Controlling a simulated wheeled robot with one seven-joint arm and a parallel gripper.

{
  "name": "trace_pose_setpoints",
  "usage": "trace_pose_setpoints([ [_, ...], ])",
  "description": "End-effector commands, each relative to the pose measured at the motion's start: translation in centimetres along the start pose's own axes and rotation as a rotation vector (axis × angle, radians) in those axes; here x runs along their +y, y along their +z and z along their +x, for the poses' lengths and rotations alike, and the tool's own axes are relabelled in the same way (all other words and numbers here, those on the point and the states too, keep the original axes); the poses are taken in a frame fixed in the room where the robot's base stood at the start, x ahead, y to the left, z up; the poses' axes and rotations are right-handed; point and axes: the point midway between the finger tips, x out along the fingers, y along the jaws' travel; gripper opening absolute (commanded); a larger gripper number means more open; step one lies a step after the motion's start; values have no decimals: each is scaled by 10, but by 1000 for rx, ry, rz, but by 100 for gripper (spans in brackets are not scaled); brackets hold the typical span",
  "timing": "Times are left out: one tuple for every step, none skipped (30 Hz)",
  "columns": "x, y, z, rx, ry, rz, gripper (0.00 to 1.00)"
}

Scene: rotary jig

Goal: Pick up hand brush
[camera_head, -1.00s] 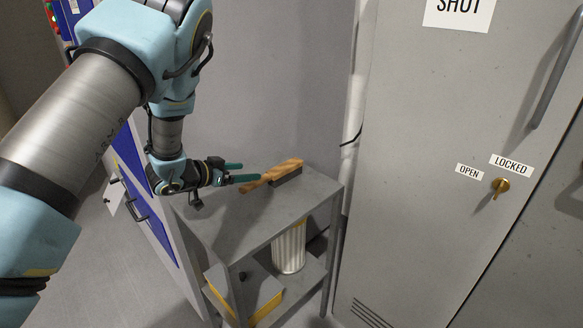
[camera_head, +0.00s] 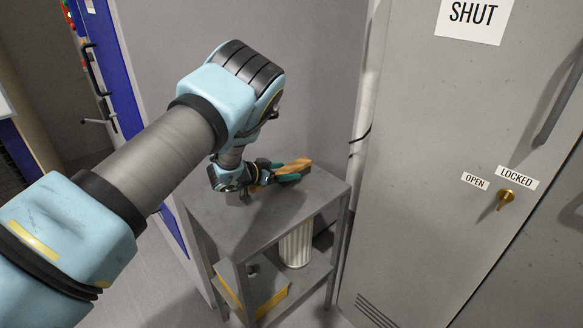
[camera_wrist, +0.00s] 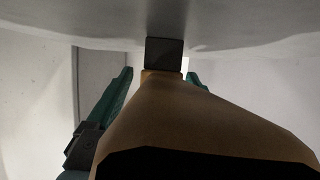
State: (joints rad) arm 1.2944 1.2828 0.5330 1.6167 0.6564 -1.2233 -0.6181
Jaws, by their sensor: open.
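The hand brush (camera_head: 296,166) has a wooden back and handle and dark bristles. It lies on the top of a small grey metal stand in the head view. My gripper (camera_head: 281,171) is low over the stand top at the brush, with its teal fingers alongside the wood. In the wrist view the tan wood of the brush (camera_wrist: 185,115) fills the middle, between the two open teal fingers (camera_wrist: 160,85). The left finger shows a gap to the wood; the right finger is mostly hidden behind it.
The grey stand (camera_head: 235,235) has a lower shelf with a white ribbed bin (camera_head: 297,245) and a yellow-edged box (camera_head: 262,290). A grey cabinet (camera_head: 420,200) with a brass latch (camera_head: 505,196) stands close on the right. A grey wall is behind the stand.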

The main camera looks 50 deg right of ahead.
Motion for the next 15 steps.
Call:
trace_pose_setpoints([
  [0,0,3,-1,1,1,85],
  [0,0,4,-1,0,1,85],
  [0,0,5,-1,0,0,85],
  [0,0,6,-1,0,0,85],
  [0,1,6,-1,-1,-1,85],
  [0,1,6,-1,-1,-1,85],
  [0,1,6,-1,-1,-1,85],
  [0,1,6,-1,-1,-1,85],
  [0,1,6,-1,-1,-1,84],
  [0,1,5,-1,-1,-1,80],
  [0,1,5,-1,-1,-1,77],
  [0,1,5,-1,-1,-1,73],
  [0,1,5,-1,-1,-1,69],
  [0,1,5,-1,-1,-1,66],
  [0,1,5,-1,-1,-1,61],
])
